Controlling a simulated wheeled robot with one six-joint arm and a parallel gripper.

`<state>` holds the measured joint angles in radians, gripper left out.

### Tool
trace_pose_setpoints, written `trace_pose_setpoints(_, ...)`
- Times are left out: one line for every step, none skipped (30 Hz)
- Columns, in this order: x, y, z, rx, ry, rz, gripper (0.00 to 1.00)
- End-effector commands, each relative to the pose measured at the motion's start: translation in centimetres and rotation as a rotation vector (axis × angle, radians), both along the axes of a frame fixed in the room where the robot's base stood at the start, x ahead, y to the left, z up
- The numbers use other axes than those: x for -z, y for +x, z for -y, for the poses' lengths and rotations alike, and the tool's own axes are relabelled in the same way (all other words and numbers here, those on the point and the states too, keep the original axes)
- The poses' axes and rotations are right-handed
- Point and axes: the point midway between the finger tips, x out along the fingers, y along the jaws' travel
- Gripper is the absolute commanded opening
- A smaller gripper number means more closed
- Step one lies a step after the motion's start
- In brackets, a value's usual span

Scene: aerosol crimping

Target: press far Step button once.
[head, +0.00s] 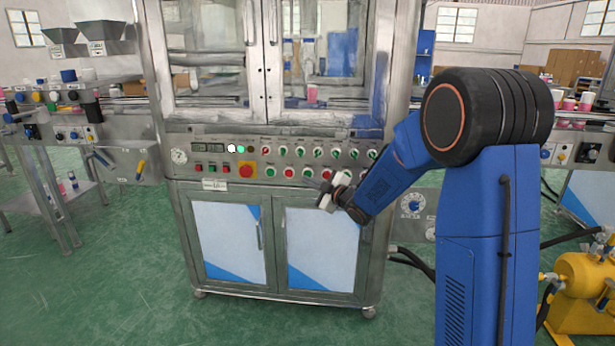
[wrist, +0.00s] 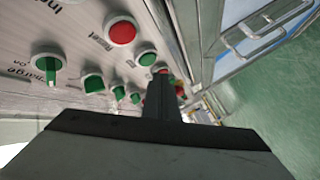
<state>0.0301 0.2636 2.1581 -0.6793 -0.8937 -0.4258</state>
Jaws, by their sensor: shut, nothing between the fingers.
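The control panel (head: 215,170) of the steel crimping cabinet carries a lower row of round red and green push buttons. A green button (head: 271,171), a red button (head: 289,172) and another green button (head: 308,172) show left of my gripper (head: 325,187). No Step label is legible, so I cannot tell which is the far Step button. In the wrist view my gripper (wrist: 161,82) is shut and empty, its narrow tip beside the panel. A large red button (wrist: 122,31) and a green button (wrist: 147,58) are near it; the tip partly covers buttons beyond. Contact cannot be told.
Green selector knobs (wrist: 93,82) stick out along the panel. A red emergency stop on a yellow plate (head: 246,169) sits at the left. Cabinet doors (head: 228,242) with handles lie below. Open green floor (head: 110,280) is in front at left.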

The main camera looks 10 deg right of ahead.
Motion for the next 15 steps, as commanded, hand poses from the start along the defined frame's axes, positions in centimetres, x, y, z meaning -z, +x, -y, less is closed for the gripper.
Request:
trace_pose_setpoints(0.0,-0.4,-0.2,-0.001,0.000,0.001,0.00)
trace_pose_setpoints(0.0,-0.7,-0.3,-0.001,0.001,0.000,0.00)
trace_pose_setpoints(0.0,-1.0,-0.4,-0.001,0.000,0.000,0.00)
trace_pose_setpoints(0.0,-1.2,-0.4,-0.001,0.000,0.000,0.00)
trace_pose_setpoints(0.0,-1.5,-0.5,-0.001,0.000,0.000,0.00)
trace_pose_setpoints(0.0,-1.8,-0.6,-0.001,0.000,0.000,0.00)
trace_pose_setpoints(0.0,-2.0,-0.7,-0.001,-0.001,0.000,0.00)
trace_pose_setpoints(-0.1,-2.2,-0.8,-0.001,-0.001,0.000,0.00)
trace_pose_setpoints(-0.1,-2.5,-0.9,-0.001,-0.001,0.000,0.00)
trace_pose_setpoints(0.0,-2.7,-0.9,-0.001,-0.001,0.000,0.00)
trace_pose_setpoints(0.0,-3.0,-1.0,-0.001,0.000,0.000,0.00)
trace_pose_setpoints(0.0,-3.2,-1.1,-0.001,0.000,-0.001,0.00)
trace_pose_setpoints(0.0,-3.4,-1.1,0.000,0.000,0.000,0.00)
trace_pose_setpoints(0.0,-3.5,-1.2,0.000,0.000,0.000,0.00)
trace_pose_setpoints(0.0,-3.7,-1.2,-0.001,0.000,0.001,0.00)
